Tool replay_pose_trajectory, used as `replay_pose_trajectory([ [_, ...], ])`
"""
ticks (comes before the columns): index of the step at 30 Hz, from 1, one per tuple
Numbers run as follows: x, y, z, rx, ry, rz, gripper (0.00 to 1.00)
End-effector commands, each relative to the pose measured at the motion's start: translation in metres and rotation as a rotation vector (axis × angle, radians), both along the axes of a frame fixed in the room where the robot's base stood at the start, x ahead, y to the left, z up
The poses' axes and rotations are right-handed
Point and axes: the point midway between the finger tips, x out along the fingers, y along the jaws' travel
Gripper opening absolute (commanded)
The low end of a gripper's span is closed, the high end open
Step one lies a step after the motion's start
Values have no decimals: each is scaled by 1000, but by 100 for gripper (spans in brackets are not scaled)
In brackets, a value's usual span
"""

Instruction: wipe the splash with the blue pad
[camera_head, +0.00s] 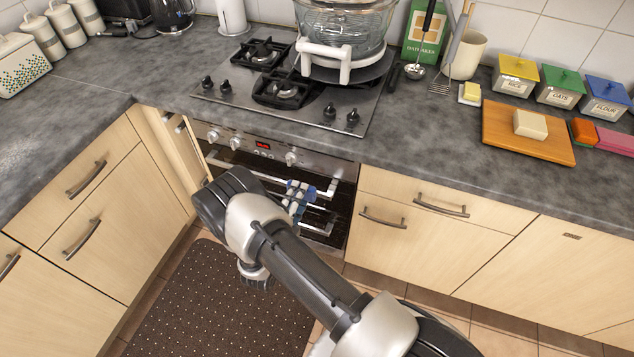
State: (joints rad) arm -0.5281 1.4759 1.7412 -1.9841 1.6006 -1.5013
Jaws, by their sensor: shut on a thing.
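My arm reaches from the lower right up to the middle of the view, in front of the oven. Its fingers do not show in this view, so my gripper and anything in it are out of sight. I do not see a blue pad. I cannot make out a splash for certain on the mottled grey worktop (420,130).
The hob (240,90) carries a large glass pot (345,35). A wooden board (500,138) with a pale block (530,124), an orange-red sponge (584,131) and a pink cloth (616,141) are at right. A checked cloth (297,195) hangs at the oven.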

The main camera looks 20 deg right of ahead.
Motion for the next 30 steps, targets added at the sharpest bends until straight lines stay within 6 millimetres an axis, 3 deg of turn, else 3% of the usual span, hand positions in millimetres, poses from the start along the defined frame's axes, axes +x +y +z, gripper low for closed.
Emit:
replay_pose_trajectory([
  [16, 45, -32, 0, 1, -1, -2, 24],
  [30, 54, -37, 0, 0, 0, 0, 24],
])
